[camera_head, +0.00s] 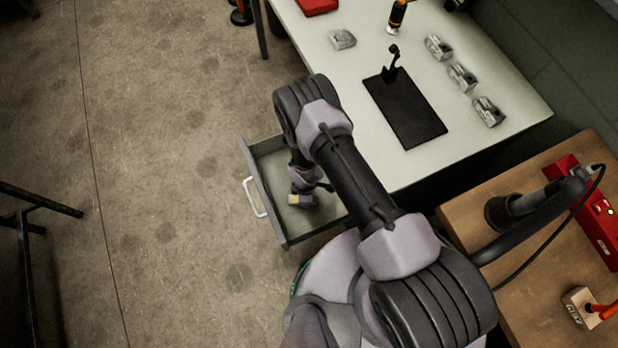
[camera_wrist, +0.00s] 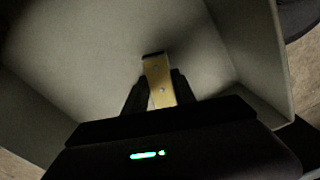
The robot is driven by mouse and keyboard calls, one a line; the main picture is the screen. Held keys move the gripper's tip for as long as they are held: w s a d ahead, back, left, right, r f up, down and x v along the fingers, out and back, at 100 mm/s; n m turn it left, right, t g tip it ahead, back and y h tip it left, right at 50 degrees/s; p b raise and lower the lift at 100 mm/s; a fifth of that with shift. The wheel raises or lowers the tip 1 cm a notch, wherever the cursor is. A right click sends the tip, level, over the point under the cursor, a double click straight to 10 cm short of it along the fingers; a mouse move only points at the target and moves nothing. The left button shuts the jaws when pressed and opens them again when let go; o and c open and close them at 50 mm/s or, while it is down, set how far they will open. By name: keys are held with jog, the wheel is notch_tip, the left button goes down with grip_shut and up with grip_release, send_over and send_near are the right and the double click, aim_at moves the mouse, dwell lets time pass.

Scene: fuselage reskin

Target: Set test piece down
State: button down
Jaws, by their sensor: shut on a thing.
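The test piece (camera_wrist: 157,78) is a small yellowish strip with two round marks and a dark far end. My gripper (camera_wrist: 160,92) is shut on it in the wrist view, one dark finger on each side. In the head view my gripper (camera_head: 314,190) is down inside an open grey drawer (camera_head: 270,205), with the pale test piece (camera_head: 294,199) at its tip. The drawer's inside walls and floor (camera_wrist: 90,50) fill most of the wrist view. I cannot tell whether the piece touches the drawer floor.
The drawer has a white handle (camera_head: 254,197) and is pulled out from under a white table (camera_head: 440,160). On the table are a black plate with a stand (camera_head: 405,110) and several grey metal parts (camera_head: 462,77). A wooden bench (camera_head: 540,280) is at right.

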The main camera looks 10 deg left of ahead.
jog(key=shift+f+b, duration=0.5)
jog(key=shift+f, duration=1.05)
jog(key=shift+f, duration=0.25)
jog(key=c, duration=1)
grip_release()
jog(key=shift+r, duration=0.1)
notch_tip(320, 180, up, 12)
jog(key=p, duration=0.4)
jog(key=shift+w+r+p, duration=0.1)
jog(key=shift+r+p, duration=0.15)
jog(key=shift+p, duration=0.15)
